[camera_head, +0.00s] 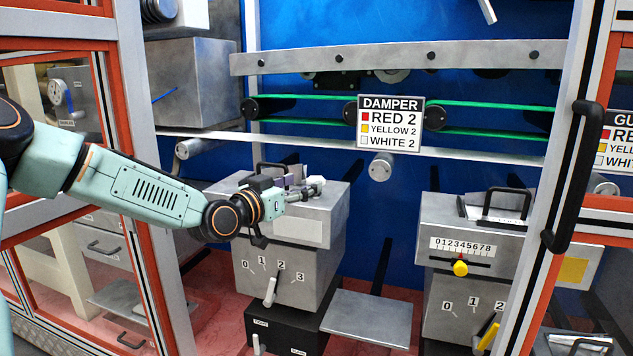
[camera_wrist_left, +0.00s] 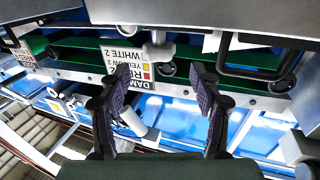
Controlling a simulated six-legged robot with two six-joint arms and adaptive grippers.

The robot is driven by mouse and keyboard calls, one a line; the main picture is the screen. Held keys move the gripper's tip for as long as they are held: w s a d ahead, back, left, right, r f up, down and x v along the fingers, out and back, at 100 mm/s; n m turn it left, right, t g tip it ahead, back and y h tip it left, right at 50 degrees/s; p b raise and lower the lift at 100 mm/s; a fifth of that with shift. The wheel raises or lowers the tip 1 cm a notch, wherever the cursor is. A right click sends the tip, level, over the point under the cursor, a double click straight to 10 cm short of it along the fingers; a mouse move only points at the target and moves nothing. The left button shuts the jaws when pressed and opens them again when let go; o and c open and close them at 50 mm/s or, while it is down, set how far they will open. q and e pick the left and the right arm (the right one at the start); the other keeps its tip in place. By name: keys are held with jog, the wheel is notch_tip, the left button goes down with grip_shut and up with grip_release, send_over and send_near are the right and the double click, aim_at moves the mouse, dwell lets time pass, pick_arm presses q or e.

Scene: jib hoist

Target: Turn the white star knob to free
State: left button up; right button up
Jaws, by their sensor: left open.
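A small pale, knob-like piece (camera_head: 317,184) shows at the tips of my left gripper (camera_head: 300,190) in the head view, above the left grey box (camera_head: 322,215). Its star shape and setting cannot be made out, nor whether the fingers touch it. The gripper reaches in from the left over the box top, hiding part of it. In the left wrist view, the two dark fingers of my left gripper (camera_wrist_left: 163,85) stand wide apart with nothing held between them. My right gripper is not in view.
A white lever (camera_head: 270,291) is on the left box's numbered front. The DAMPER sign (camera_head: 390,124) hangs behind, right of the gripper. The right grey box (camera_head: 470,215) has a yellow slider knob (camera_head: 460,268). A framed door with a black handle (camera_head: 572,175) stands at right.

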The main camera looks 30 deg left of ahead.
aim_at(317, 178)
pick_arm(q)
jog(key=w, duration=0.1)
jog(key=w+b, duration=0.1)
jog(key=w, duration=0.1)
jog(key=shift+w+d+f, duration=0.15)
jog(key=shift+f, duration=0.2)
jog(key=shift+w, duration=0.65)
jog(key=shift+w+d+r+b, duration=0.2)
jog(key=shift+w+d+b, duration=0.1)
jog(key=shift+w, duration=0.25)
jog(key=shift+w+a, duration=0.1)
jog(key=shift+w, duration=0.2)
jog(key=shift+s+a, duration=0.1)
jog(key=shift+a, duration=0.1)
jog(key=shift+d, duration=0.25)
jog(key=c, duration=0.4)
jog(key=shift+a+f, duration=0.1)
jog(key=shift+a, duration=0.05)
jog(key=shift+c, duration=1.4)
jog(key=c, duration=0.5)
